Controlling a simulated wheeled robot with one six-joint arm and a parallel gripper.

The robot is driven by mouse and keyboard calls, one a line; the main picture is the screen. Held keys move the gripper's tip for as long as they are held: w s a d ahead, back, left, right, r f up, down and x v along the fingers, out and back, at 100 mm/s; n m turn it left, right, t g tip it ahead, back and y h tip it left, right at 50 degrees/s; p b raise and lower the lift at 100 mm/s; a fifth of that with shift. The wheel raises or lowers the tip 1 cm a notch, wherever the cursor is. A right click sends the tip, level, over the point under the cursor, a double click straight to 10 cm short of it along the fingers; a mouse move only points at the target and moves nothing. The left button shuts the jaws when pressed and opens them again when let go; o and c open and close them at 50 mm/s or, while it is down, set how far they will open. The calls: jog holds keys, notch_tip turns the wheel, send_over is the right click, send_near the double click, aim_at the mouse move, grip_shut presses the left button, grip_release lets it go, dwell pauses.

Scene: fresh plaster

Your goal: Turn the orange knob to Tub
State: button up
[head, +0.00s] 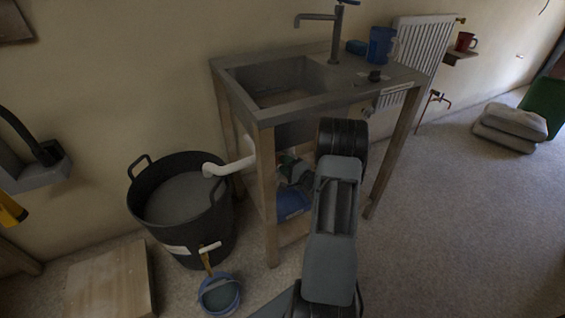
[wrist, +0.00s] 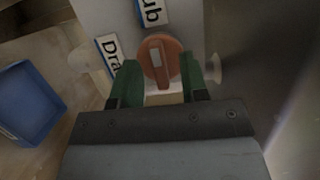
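The orange knob (wrist: 171,68) is round, with a pale mark on its raised ridge, and sits on a light grey plate in the wrist view. The mark stands nearly upright in the picture. A partly cut label (wrist: 152,12) lies above the knob; its last letters look like "ub". Another label (wrist: 108,50) beginning "Dra" lies to the left. My gripper (wrist: 161,66) has one green finger on each side of the knob, with no clear gap at either side. In the head view, my arm hides the knob and fingers.
A sink bench (head: 264,120) stands against the wall, with my arm in front. A black tub (head: 222,228) and blue bucket (head: 220,297) stand at its left. A blue bin (wrist: 30,100) is left in the wrist view. The floor at right is mostly clear.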

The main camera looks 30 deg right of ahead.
jog(key=s+d+p, duration=0.2)
jog(key=s, duration=0.9)
jog(key=shift+s+p, duration=0.25)
jog(key=shift+p, duration=0.05)
jog(key=shift+f, duration=0.1)
